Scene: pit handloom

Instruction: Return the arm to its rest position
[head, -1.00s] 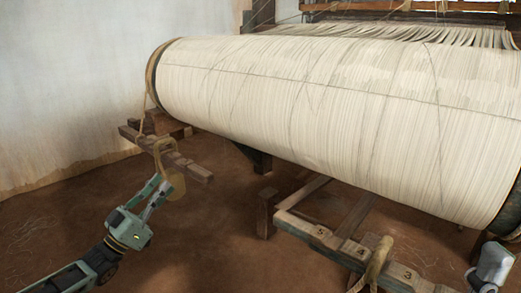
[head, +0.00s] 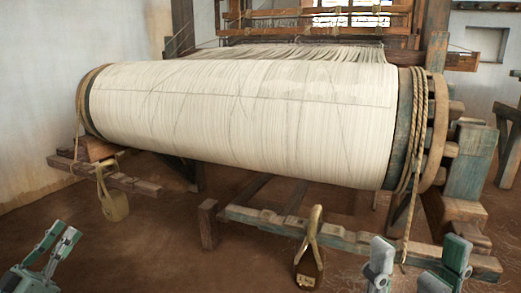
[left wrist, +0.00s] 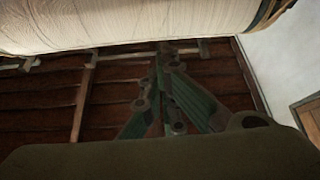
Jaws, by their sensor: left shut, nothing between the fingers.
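My left gripper (head: 62,232) is at the lower left of the head view, empty, its fingers pointing up. In the left wrist view its green fingers (left wrist: 165,52) converge, shut on nothing. It is apart from the brass-coloured weight (head: 113,206), which hangs by a rope loop from the left wooden rail (head: 140,185). My right gripper (head: 418,250) is at the bottom right, its two fingers spread well apart and empty. Its arm is below the frame.
A large warp beam (head: 240,115) wound with cream threads spans the loom. A second weight (head: 308,268) hangs from the notched front rail (head: 270,220), left of my right gripper. Ropes (head: 418,140) hang at the beam's right end. The earthen floor (head: 150,250) beside my left gripper is clear.

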